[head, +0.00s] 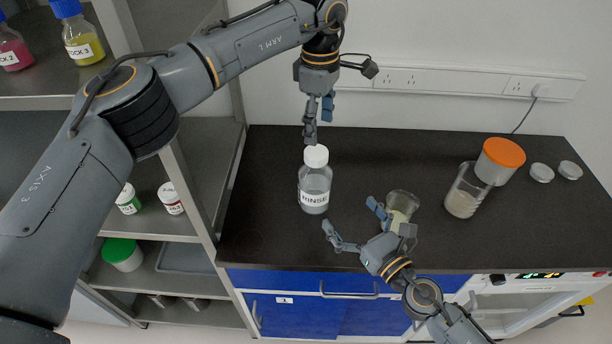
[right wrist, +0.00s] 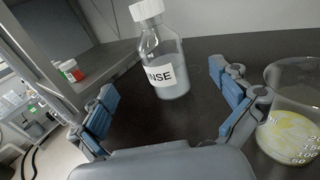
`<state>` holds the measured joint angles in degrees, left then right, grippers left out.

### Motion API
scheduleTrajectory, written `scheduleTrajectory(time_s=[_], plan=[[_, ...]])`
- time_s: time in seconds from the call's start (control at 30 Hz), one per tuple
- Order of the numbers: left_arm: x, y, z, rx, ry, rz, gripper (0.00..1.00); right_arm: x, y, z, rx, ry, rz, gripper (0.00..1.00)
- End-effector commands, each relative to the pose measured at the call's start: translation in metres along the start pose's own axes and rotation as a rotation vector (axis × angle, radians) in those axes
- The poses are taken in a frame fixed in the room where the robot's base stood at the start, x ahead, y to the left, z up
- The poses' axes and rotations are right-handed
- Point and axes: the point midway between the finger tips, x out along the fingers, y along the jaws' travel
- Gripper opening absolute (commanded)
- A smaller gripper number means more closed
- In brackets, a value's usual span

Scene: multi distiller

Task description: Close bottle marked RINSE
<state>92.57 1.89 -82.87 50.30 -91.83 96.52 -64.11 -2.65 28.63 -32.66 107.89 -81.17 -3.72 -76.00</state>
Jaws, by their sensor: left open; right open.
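The bottle marked RINSE (head: 314,190) stands upright on the dark bench, clear with a white label and a white cap (head: 316,156) on its mouth. It also shows in the right wrist view (right wrist: 172,85), between and beyond the fingers. My left gripper (head: 318,122) points down just above and behind the cap, open; whether it touches the cap cannot be told. My right gripper (head: 350,224) is open and empty in front of the bottle, its fingers spread toward it, apart from it. In the right wrist view its blue finger pads (right wrist: 168,100) show on both sides.
A beaker with yellowish contents (head: 402,205) stands close beside my right gripper. Farther right are a beaker with pale contents (head: 464,192), an orange-lidded container (head: 499,162) and two white lids (head: 555,172). Shelves with bottles (head: 84,42) stand left. The bench left of the bottle is clear.

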Motion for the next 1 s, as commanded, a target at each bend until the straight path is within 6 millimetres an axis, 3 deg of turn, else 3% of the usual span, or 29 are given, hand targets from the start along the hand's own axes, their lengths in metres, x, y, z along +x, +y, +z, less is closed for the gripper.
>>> scheduleTrajectory(time_s=[0.57, 0.73, 1.0], plan=[[-0.003, -0.001, -0.005, -0.002, 0.018, -0.005, 0.68, 0.009, 0.001, 0.0, -0.011, 0.0, 0.008, 1.0], [-0.003, -0.001, -0.005, -0.002, 0.018, -0.004, 0.68, 0.031, 0.001, 0.001, -0.015, -0.001, 0.009, 1.0], [-0.003, -0.001, -0.005, -0.002, 0.018, -0.004, 0.68, 0.086, 0.002, 0.001, -0.011, -0.001, 0.007, 1.0]])
